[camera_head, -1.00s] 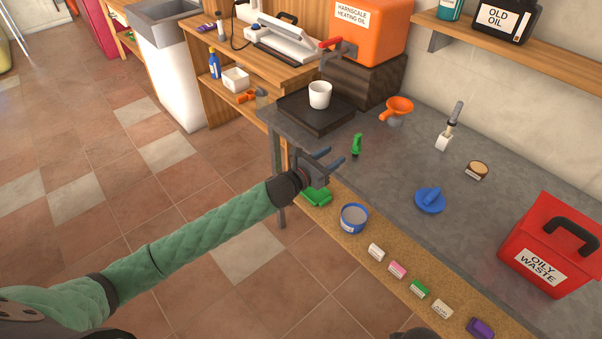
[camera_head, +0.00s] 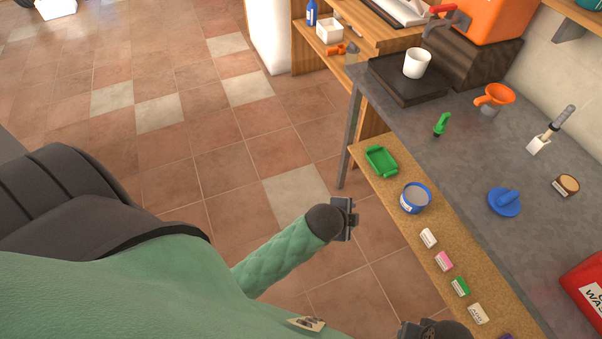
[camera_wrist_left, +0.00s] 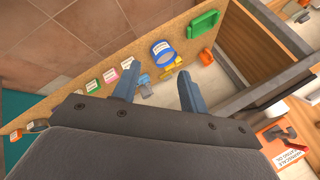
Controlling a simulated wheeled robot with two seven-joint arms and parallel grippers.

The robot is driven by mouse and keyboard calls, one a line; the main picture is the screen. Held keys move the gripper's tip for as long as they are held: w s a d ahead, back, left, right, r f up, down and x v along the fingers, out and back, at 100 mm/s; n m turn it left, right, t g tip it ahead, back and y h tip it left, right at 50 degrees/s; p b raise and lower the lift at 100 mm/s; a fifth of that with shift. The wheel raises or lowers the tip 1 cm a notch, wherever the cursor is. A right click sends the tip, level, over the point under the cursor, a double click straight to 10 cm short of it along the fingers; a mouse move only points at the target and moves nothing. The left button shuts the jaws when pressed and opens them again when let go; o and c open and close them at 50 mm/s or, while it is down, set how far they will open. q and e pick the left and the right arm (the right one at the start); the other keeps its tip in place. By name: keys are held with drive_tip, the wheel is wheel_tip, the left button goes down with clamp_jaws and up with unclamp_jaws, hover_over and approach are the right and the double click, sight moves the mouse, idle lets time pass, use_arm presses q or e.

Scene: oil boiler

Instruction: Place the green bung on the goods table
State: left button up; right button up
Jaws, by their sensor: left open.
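The green bung (camera_head: 441,124) stands on the grey tabletop (camera_head: 430,160) near its left edge, just in front of the black tray, in the head view. I cannot make it out in the left wrist view. My left gripper (camera_head: 350,218) is over the floor, left of the cork strip, apart from the bung. The left wrist view shows its two fingers (camera_wrist_left: 157,85) spread with nothing between them. My right gripper (camera_head: 408,329) shows only partly at the bottom edge; its fingers are unclear.
A cork-topped ledge (camera_head: 390,205) runs along the table front. It holds a green tray (camera_head: 381,161), a blue-rimmed tin (camera_head: 415,198) and several small labelled blocks. A black tray with a white cup (camera_head: 417,63), an orange funnel (camera_head: 494,97) and a blue lid (camera_head: 504,201) are on the table.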

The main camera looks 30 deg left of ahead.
use_arm(q)
drive_tip(key=s+a+f+n+g, duration=0.1)
drive_tip(key=s+a+n+g, duration=0.1)
drive_tip(key=s+n, duration=0.4)
drive_tip(key=s+a+f+n+g, duration=0.1)
drive_tip(key=s+n+g, duration=0.3)
drive_tip(key=s, duration=1)
drive_tip(key=shift+a+f+n+g+y, duration=0.35)
drive_tip(key=shift+f+n, duration=0.4)
drive_tip(key=shift+n, duration=0.25)
